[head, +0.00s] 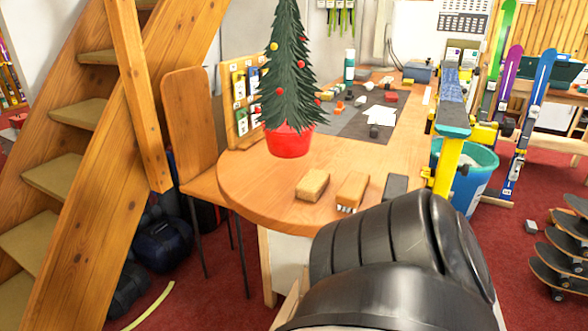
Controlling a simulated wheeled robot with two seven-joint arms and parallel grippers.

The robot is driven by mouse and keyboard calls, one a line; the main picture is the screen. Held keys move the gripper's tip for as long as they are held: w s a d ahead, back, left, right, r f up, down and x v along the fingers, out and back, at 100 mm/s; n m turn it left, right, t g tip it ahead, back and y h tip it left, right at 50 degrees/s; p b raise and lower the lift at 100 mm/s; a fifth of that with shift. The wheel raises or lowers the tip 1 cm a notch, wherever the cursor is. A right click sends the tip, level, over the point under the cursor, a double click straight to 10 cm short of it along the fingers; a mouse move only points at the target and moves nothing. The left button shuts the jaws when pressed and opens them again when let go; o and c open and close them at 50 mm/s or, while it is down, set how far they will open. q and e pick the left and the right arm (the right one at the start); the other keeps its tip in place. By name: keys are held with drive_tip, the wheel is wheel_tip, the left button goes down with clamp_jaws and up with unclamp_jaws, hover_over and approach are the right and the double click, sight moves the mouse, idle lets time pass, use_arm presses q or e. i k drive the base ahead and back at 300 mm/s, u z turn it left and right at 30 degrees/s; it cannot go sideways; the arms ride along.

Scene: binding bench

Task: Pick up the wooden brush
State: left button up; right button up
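The wooden brush (351,188) lies near the front edge of the rounded wooden bench (250,191). It is a brown wooden block with pale bristles showing low at its near end. A lighter tan block (312,184) lies just to its left, and a dark grey block (396,186) lies to its right. The brush is apart from the tan block, and nothing is holding it. Neither of my grippers is in view.
A small Christmas tree (289,75) in a red pot (289,141) stands behind the tan block. Skis stand clamped on the bench's right side. A blue bin (472,180) stands right. Wooden stairs (75,230) fill the left.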

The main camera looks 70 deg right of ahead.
sight(350, 195)
drive_tip(key=i, duration=1.3)
drive_tip(key=z, duration=2.3)
